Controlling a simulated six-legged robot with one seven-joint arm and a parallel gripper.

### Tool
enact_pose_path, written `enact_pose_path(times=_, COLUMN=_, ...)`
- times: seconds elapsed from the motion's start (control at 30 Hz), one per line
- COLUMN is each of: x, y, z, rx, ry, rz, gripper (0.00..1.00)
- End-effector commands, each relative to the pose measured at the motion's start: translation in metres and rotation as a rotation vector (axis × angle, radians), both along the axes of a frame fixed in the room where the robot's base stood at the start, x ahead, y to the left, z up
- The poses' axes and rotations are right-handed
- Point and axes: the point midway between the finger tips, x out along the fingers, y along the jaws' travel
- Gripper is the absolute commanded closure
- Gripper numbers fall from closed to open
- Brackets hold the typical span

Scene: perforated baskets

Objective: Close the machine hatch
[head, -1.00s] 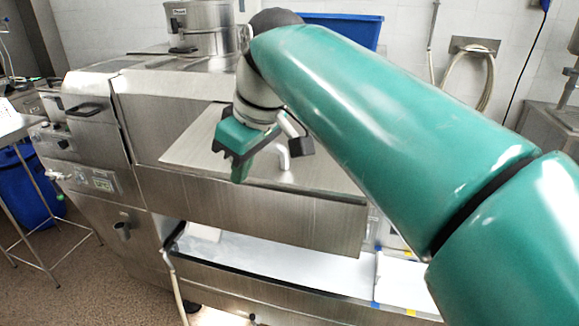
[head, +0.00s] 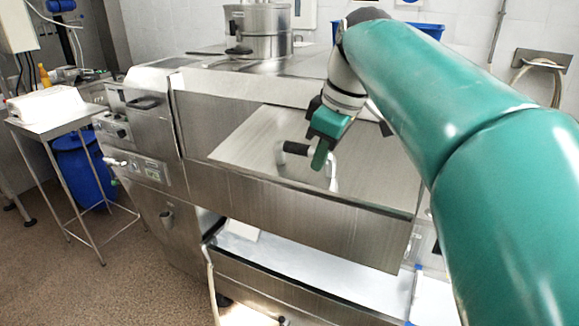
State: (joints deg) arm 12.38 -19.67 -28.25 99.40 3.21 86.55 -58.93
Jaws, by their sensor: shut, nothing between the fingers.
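The machine (head: 290,215) is a large stainless steel body across the middle of the head view. Its hatch (head: 255,140) is a flat steel panel on the sloped top; it looks flush with the body. A handle (head: 333,172) with a dark grip stands up from the panel. My gripper (head: 318,160) is shut and empty, right at the handle. Whether it touches the handle cannot be told.
A steel pot (head: 258,32) stands on the machine's top. A white tray (head: 340,275) lies below the front. A side table (head: 55,125) with a white box and a blue barrel (head: 82,170) stand at the left. The floor (head: 60,265) at the lower left is clear.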

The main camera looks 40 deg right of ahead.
Motion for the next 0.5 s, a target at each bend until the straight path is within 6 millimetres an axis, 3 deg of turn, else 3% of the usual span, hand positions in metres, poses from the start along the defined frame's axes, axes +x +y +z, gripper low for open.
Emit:
enact_pose_path(times=0.2, x=0.004, y=-0.004, z=-0.033, rx=0.001, ry=0.000, rz=0.001, gripper=1.00)
enact_pose_path(times=0.5, x=0.006, y=-0.006, z=-0.042, rx=-0.001, ry=-0.001, rz=0.003, gripper=1.00)
